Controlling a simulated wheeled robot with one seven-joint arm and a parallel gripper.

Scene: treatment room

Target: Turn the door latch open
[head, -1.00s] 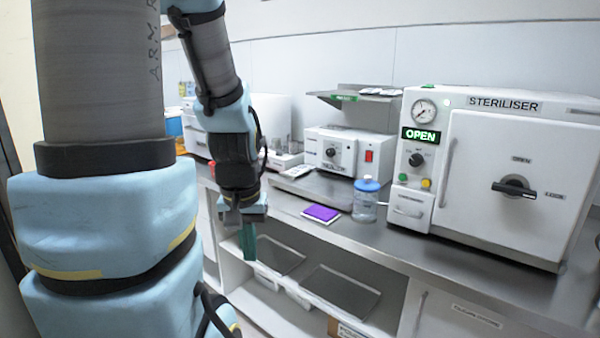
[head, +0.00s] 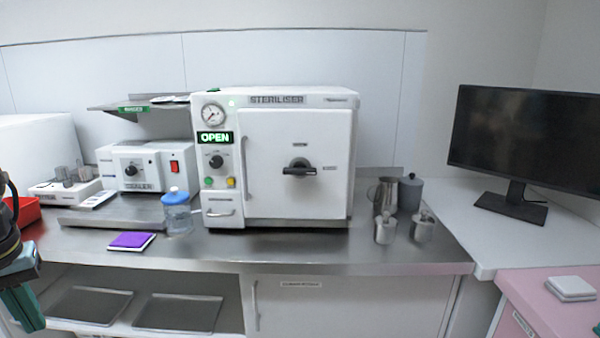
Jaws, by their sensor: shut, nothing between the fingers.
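The white steriliser (head: 230,100) stands on the steel counter, with its square front door (head: 290,135) closed. A lit green display (head: 215,138) on the left panel reads OPEN. My gripper (head: 22,308) is at the lower left edge, pointing down, its teal fingers together and empty, well apart from the latch.
A blue-capped bottle (head: 178,212) and a purple pad (head: 131,240) are left of the steriliser. Metal jugs (head: 384,228) stand to its right, then a monitor (head: 525,145). The counter front (head: 300,250) before the steriliser is clear.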

